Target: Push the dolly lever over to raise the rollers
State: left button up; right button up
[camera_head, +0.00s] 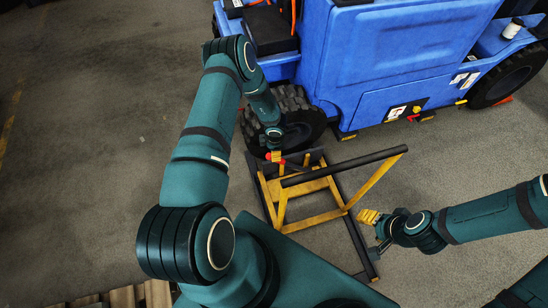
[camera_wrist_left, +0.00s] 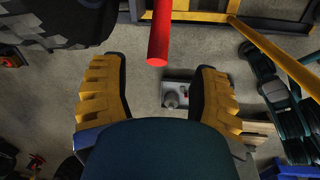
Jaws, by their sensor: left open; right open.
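The dolly (camera_head: 319,216) is a yellow and black frame on the floor with a dark push bar (camera_head: 345,166). In the left wrist view, its red lever (camera_wrist_left: 159,35) comes in from the top, its end near the gap between my fingertips. My left gripper (camera_wrist_left: 160,72) is open, with yellow ribbed fingers on either side of that gap. In the head view my left gripper (camera_head: 275,156) is at the dolly's far end by the wheel, small and partly hidden. I cannot tell whether it touches the lever. My right gripper (camera_head: 369,217) is open beside the dolly's right side.
A large blue vehicle (camera_head: 400,50) stands behind the dolly, with a black tyre (camera_head: 290,122) close to the dolly's far end. A small grey object (camera_wrist_left: 176,94) shows below my left fingers. The floor to the left is clear. Wooden slats (camera_head: 125,297) lie at the bottom left.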

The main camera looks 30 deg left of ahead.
pick_arm(q)
jog(key=f+b, duration=0.1)
jog(key=f, duration=0.2)
jog(key=f+b, duration=0.1)
jog(key=f, duration=0.2)
jog(key=w+a+f, duration=0.1)
jog(key=f, duration=0.3)
jog(key=shift+b, duration=0.4)
grip_shut()
